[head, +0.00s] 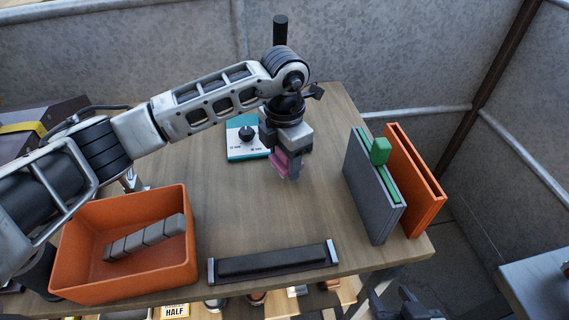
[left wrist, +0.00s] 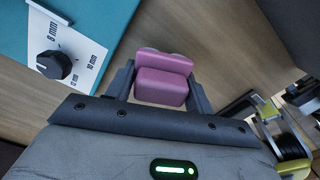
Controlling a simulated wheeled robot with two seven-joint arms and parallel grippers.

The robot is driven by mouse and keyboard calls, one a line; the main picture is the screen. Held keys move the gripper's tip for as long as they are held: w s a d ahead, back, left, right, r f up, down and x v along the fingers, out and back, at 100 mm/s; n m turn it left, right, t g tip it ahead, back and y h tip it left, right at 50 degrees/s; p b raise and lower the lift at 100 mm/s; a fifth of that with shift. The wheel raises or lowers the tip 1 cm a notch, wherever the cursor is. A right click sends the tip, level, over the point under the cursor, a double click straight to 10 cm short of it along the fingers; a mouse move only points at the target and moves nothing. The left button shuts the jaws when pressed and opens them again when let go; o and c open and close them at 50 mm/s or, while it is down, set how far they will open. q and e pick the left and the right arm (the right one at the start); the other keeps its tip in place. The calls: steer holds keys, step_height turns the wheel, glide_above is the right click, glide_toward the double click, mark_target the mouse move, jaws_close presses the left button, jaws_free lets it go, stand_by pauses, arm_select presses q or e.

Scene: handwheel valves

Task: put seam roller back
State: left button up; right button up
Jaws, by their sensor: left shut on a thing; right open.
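My left gripper (head: 285,172) is above the middle of the wooden table, pointing down. It is shut on a pink block-like thing (head: 279,161), which also shows between the fingers in the left wrist view (left wrist: 162,78). I cannot tell for sure that this is the seam roller; its lower part is hidden. The gripper and pink thing stand just right of a teal and white dial plate (head: 240,152). My right gripper (head: 407,297) shows at the bottom edge, dark and partly cut off, beyond the table's front right corner; it is open and empty.
An orange bin (head: 72,262) with a grey segmented bar (head: 146,238) stands front left. A long black holder (head: 272,264) lies along the front edge. A grey upright holder (head: 368,190) with a green piece (head: 380,151) and an orange one (head: 420,190) stand right. The table middle is clear.

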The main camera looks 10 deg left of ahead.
arm_select(q)
steer(key=shift+f, duration=1.4)
steer(key=o, duration=0.9)
steer(key=shift+o, duration=0.2)
step_height(320, 180, up, 12)
steer(key=shift+s+r+b, duration=0.1)
steer(key=shift+r+b, duration=0.15)
steer(key=shift+b, duration=0.15)
